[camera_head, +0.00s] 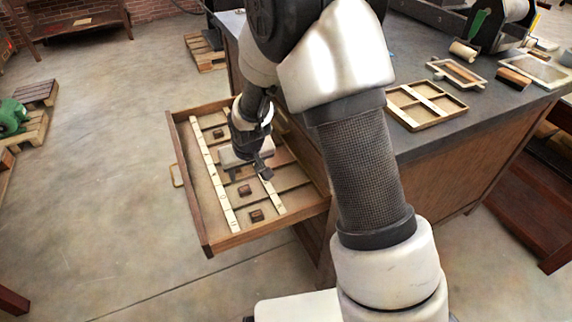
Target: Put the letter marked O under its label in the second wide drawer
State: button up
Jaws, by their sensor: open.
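The wide drawer (190,215) is pulled out from the bench on its left side. It is split into compartments, with two pale label strips (212,170) running along it. The marks on the strips are too small to read. Small brown letter blocks lie in it: one near the front (257,215), one a little behind it (244,190), and one towards the back (218,133). I cannot tell which is marked O. My gripper (250,172) is over the middle of the drawer, pointing down, open. It hides part of the compartments below, and I cannot see a block between the fingers.
The bench top (420,150) carries a wooden divided tray (425,104), a small frame (457,73), a roller (463,50) and a press (490,25). Pallets (205,52) stand on the floor behind.

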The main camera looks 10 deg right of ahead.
jog(key=s+d+r+m, duration=0.1)
jog(key=s+d+r, duration=0.3)
jog(key=r, duration=0.5)
jog(key=s+d+r, duration=0.3)
jog(key=d+r, duration=0.1)
jog(key=r, duration=0.4)
jog(key=s+d+r+m, duration=0.1)
jog(key=s+d+r, duration=0.2)
jog(key=s, duration=0.6)
jog(key=s+d+r+m+t+h, duration=0.1)
jog(key=s+d+r, duration=0.3)
jog(key=s, duration=0.6)
notch_tip(320, 180, up, 3)
jog(key=shift+s+d+f, duration=0.1)
jog(key=shift+s+d, duration=0.1)
